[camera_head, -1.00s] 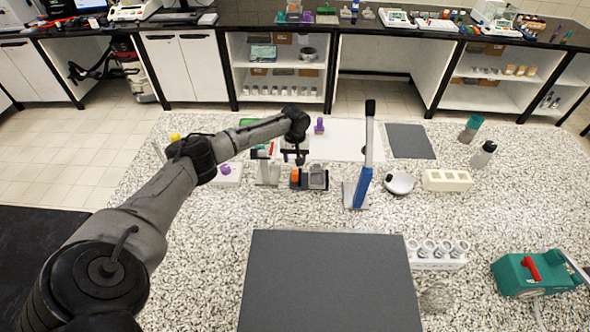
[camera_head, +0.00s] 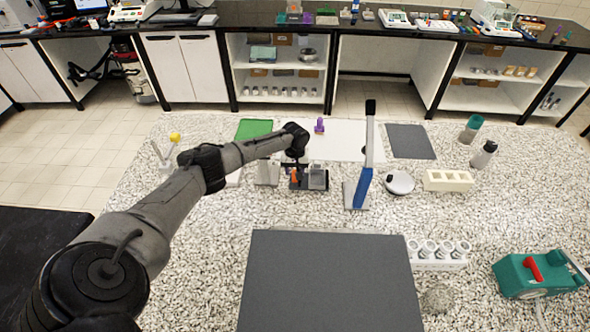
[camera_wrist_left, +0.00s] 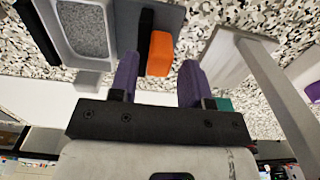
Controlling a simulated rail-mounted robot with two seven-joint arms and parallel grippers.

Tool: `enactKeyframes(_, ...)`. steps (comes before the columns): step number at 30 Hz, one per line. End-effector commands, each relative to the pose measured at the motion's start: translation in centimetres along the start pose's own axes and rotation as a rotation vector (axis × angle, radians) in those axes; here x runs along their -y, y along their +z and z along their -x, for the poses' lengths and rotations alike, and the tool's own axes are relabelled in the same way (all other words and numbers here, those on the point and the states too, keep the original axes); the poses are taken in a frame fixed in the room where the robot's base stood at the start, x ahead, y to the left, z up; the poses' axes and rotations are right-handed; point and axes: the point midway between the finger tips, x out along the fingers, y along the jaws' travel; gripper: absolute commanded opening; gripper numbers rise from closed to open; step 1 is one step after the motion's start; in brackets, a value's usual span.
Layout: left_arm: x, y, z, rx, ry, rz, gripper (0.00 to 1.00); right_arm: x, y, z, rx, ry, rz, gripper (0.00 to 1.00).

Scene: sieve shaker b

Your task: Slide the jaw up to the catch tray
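The orange jaw (camera_head: 294,176) stands on a small dark base in mid-table, left of the grey catch tray (camera_head: 318,179). In the left wrist view the orange jaw (camera_wrist_left: 160,53) is beside a black upright bar (camera_wrist_left: 145,38). There the catch tray (camera_wrist_left: 108,22) has a pale rim and a speckled grey inside, with a gap between it and the jaw. My left gripper (camera_head: 293,166) is over the jaw; its purple fingertips (camera_wrist_left: 158,72) are apart, one on each side of the jaw, with gaps visible. My right gripper is not in view.
A grey upright stand (camera_head: 267,173) is close on the left. A large dark grey mat (camera_head: 330,285) lies in front, with clear speckled tabletop between.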

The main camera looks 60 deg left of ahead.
Motion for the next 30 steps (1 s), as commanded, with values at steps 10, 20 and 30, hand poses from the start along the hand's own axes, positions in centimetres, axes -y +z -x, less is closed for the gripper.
enactKeyframes(10, 0.0, 0.0, 0.0, 0.000, 0.000, 0.000, 0.10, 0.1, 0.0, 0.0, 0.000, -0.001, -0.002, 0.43)
enactKeyframes(20, 0.0, 0.0, 0.0, 0.000, 0.000, 0.000, 0.00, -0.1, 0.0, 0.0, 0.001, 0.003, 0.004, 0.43)
enactKeyframes(30, -3.0, 0.0, 0.0, 0.001, 0.002, 0.001, 0.00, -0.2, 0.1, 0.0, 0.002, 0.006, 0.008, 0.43)
